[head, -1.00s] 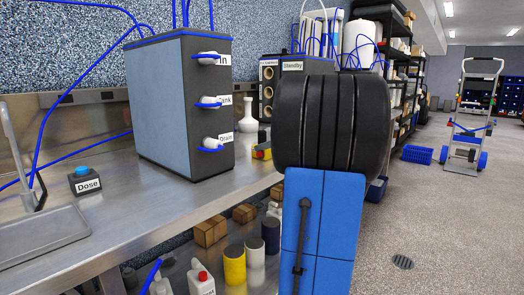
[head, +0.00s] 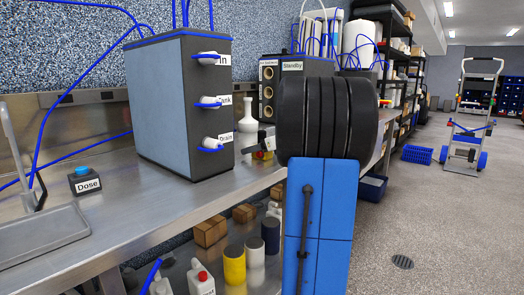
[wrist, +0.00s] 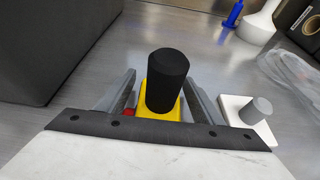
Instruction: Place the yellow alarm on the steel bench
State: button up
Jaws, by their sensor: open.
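The yellow alarm (wrist: 160,109), with a thick black cylinder on it and a bit of red at its left side, stands on the steel bench (wrist: 75,112) in the wrist view. My gripper (wrist: 163,95) is open, with one finger on each side of the alarm. Gaps show between the fingers and the black cylinder; contact lower down cannot be told. In the head view, the alarm (head: 263,155) is small and partly hidden behind my gripper and arm on the steel bench (head: 120,225).
A large dark tank unit (head: 180,105) stands left of the gripper. A white vase (head: 248,115) and the Standby unit (head: 292,67) are behind. A white block with a grey knob (wrist: 243,121) sits close right of the right finger. The Dose button box (head: 85,181) is at left.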

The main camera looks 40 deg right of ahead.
aim_at(261, 134)
jog(key=c, duration=1.4)
jog(key=shift+r, duration=0.1)
notch_tip(261, 134, up, 10)
jog(key=shift+f, duration=0.1)
